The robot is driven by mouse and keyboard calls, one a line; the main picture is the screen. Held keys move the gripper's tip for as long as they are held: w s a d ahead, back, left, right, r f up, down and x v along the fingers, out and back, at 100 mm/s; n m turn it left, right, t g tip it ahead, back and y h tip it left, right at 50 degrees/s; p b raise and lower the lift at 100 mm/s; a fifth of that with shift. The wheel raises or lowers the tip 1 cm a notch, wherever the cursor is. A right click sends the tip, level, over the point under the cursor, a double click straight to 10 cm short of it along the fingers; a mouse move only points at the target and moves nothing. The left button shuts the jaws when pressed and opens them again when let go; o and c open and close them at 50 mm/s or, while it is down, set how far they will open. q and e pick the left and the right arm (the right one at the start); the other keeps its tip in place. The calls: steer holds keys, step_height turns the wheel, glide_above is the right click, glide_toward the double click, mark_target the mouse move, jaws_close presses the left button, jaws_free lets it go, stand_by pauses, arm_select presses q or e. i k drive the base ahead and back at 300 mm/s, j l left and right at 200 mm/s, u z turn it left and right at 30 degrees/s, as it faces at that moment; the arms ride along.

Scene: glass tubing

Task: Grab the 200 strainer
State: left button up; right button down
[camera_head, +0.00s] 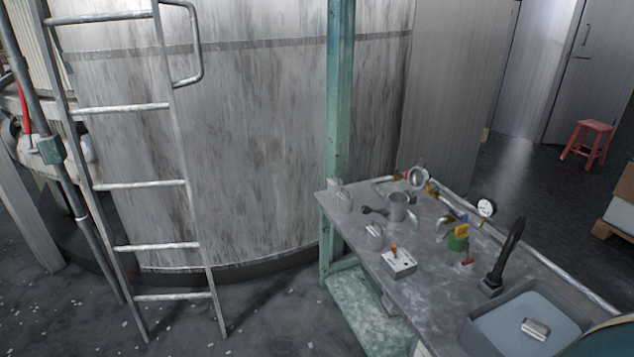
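No "200" marking is legible, so I cannot tell which object is the 200 strainer. Small metal pieces stand on the grey worktable (335,225): one at its far left corner (342,203), one near the left edge (375,238) and a cup-like metal piece (397,207) behind it. Another small metal piece (535,329) lies in the sink basin (487,330) at the lower right. Any of these could be a strainer; they are too small to tell. Neither of my grippers is in view.
The table also holds a switch box (399,265), a gauge (486,208), a green-and-yellow fitting (458,240) and a black faucet (507,255). A ladder (150,187) leans before a large tank (265,130) at left. A red stool (588,142) stands back right. Floor is open at lower left.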

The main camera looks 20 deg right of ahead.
mark_target(345, 198)
steer(key=i+z, duration=0.3)
steer(key=i, duration=0.15)
steer(key=i+j+z, duration=0.2)
steer(key=i+z, duration=0.15)
steer(key=i+j+z, duration=0.3)
steer(key=i, duration=0.15)
steer(key=i+j+z, duration=0.1)
steer(key=i+z, duration=0.15)
steer(key=z, duration=0.15)
steer(key=i+j+z, duration=0.15)
steer(key=z, duration=0.3)
steer(key=i+j+z, duration=0.7)
steer(key=j+z, duration=0.35)
steer(key=i+l, duration=0.05)
steer(key=l, duration=0.05)
